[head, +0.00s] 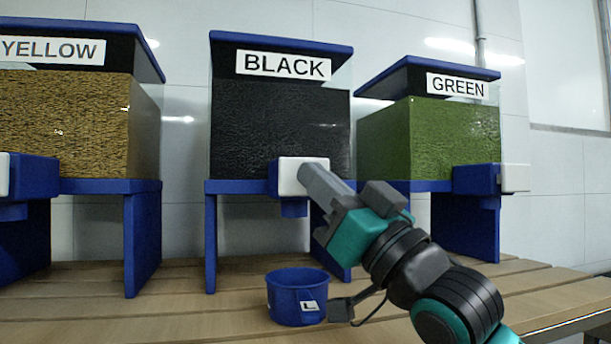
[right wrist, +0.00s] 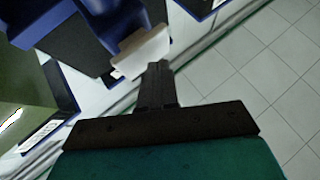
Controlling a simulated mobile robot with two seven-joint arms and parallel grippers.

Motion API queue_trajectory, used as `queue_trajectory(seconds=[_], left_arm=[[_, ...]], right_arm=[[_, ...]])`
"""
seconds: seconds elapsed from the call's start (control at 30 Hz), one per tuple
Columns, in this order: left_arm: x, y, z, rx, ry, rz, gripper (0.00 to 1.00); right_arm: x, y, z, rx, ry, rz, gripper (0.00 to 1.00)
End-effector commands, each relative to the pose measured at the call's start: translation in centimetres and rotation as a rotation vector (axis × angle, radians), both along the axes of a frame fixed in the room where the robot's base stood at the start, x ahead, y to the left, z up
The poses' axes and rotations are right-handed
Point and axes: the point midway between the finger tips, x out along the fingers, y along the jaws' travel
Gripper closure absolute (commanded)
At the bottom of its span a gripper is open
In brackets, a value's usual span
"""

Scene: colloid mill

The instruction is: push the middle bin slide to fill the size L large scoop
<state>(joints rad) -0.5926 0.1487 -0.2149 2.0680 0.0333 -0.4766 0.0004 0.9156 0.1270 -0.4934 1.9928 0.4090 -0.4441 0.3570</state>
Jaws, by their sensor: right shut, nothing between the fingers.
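The middle bin, labelled BLACK (head: 281,128), is filled with black material. Its slide has a white front plate (head: 302,176) on a blue block below the bin; the plate also shows in the right wrist view (right wrist: 141,52). My right gripper (head: 311,176) is shut and empty, its fingertips at the plate's right part; whether they touch it I cannot tell. A blue scoop (head: 290,298) with a small white label stands upright on the table below the slide. My left gripper is not in view.
A YELLOW bin (head: 70,120) stands at left and a GREEN bin (head: 430,135) at right, each on blue legs with its own slide. The wooden table (head: 190,310) is clear at front left. My right arm covers the front right.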

Motion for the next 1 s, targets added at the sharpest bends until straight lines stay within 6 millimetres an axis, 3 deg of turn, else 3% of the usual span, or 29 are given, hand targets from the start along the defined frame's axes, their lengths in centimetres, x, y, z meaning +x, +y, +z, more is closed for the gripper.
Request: queue_trajectory(seconds=[1.0], left_arm=[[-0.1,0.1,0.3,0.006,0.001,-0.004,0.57]], right_arm=[[1.1,0.4,0.0,-0.001,0.001,0.0,1.0]])
